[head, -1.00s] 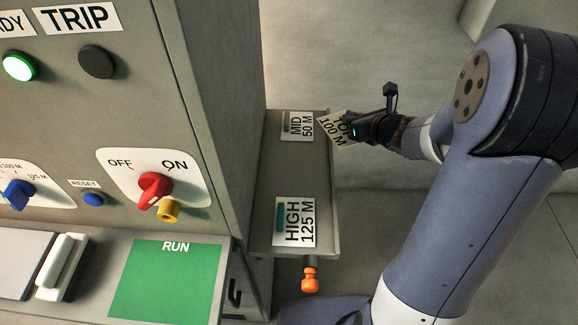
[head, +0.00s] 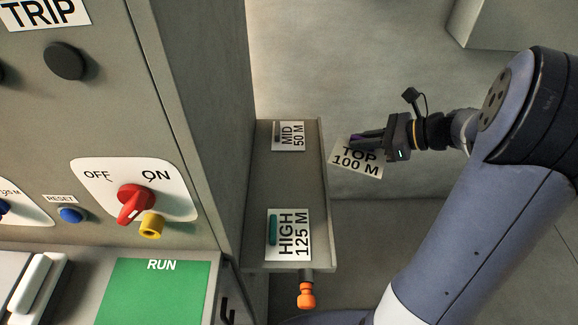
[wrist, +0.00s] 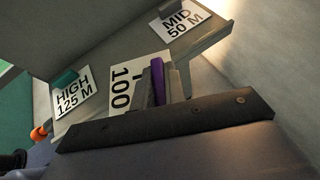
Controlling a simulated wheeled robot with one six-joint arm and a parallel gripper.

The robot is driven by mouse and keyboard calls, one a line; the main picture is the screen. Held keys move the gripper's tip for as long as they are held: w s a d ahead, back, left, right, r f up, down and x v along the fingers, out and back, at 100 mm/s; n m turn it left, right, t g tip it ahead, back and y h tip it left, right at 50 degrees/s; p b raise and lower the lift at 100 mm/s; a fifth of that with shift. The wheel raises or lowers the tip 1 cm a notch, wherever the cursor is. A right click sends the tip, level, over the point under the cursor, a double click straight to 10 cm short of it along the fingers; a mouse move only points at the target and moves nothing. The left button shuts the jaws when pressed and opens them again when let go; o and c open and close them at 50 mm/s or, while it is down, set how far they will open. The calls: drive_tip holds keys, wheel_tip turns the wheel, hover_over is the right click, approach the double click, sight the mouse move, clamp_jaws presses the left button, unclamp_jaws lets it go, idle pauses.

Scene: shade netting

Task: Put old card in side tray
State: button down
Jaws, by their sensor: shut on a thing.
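My gripper (head: 368,142) is shut on a white card (head: 357,161) printed TOP 100 M. It holds the card in the air just right of the side tray's outer edge in the head view. The side tray (head: 290,185) is a grey shelf on the cabinet's right side. In the wrist view the card (wrist: 122,88) lies in front of the tray (wrist: 110,62), with a purple grip piece (wrist: 158,82) between the fingers. Two cards are on the tray: MID 50 M (head: 290,136) at the far end and HIGH 125 M (head: 290,235) at the near end.
The cabinet (head: 190,90) stands left of the tray, with a red OFF/ON switch (head: 136,203) and a green RUN card (head: 155,290) on its ledge. An orange knob (head: 306,294) is under the tray's near end. The tray's middle is bare.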

drive_tip(key=p, duration=0.2)
hover_over(290, 169)
drive_tip(key=f, duration=0.2)
drive_tip(key=shift+d+f+b, duration=0.25)
drive_tip(key=shift+f+b, duration=0.05)
drive_tip(key=shift+b, duration=0.05)
wheel_tip(290, 169, down, 4)
drive_tip(key=shift+r, duration=0.25)
drive_tip(key=shift+a+f, duration=0.2)
drive_tip(key=shift+f, duration=0.25)
drive_tip(key=shift+f, duration=0.2)
drive_tip(key=c, duration=1.5)
unclamp_jaws()
drive_tip(key=shift+o, duration=0.2)
drive_tip(key=shift+r, duration=0.1)
